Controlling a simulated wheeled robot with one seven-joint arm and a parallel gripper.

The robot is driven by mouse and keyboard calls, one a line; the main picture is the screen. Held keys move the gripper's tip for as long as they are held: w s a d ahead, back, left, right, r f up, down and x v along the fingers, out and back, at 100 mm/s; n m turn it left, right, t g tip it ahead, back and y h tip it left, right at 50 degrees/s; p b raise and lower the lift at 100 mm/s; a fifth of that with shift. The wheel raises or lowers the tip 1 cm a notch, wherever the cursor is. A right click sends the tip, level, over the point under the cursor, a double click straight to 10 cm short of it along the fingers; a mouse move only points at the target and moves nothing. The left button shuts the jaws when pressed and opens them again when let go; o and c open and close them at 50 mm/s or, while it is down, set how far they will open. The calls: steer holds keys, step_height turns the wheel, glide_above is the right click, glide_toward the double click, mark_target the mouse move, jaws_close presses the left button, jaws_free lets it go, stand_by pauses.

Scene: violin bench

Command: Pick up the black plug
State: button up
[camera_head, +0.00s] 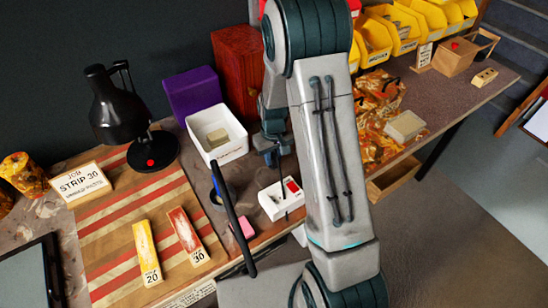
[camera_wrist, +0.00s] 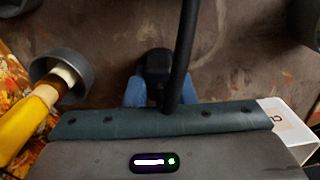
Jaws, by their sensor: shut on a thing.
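In the wrist view the black plug (camera_wrist: 157,66) sits between the two blue fingertips of my gripper (camera_wrist: 157,92). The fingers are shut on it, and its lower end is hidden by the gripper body. In the head view my gripper (camera_head: 271,148) is above the bench behind the white power strip (camera_head: 273,206) with a red switch. My arm hides part of this area, and the plug is too small to make out clearly there. I cannot tell from these frames how far the plug is above the bench.
A dark bar crosses the wrist view close to the gripper. A white tray (camera_head: 233,152) holding a tan block, a purple box (camera_head: 192,95) and a red-brown box (camera_head: 240,62) stand nearby. A black lamp (camera_head: 118,105) is at left. Yellow bins (camera_head: 402,30) line the back right.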

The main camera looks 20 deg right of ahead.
mark_target(275, 157)
steer(key=shift+r, duration=0.45)
steer(key=r, duration=0.3)
steer(key=shift+s+d+r+b, duration=0.25)
steer(key=shift+s+r+b, duration=0.1)
steer(key=shift+s+b, duration=0.05)
steer(key=s+d+r+b, duration=0.1)
steer(key=s+d+r, duration=0.3)
steer(key=s, duration=0.5)
steer(key=shift+s+d+r, duration=0.25)
steer(key=shift+s+r, duration=0.15)
steer(key=shift+r, duration=0.75)
steer(key=shift+f, duration=0.1)
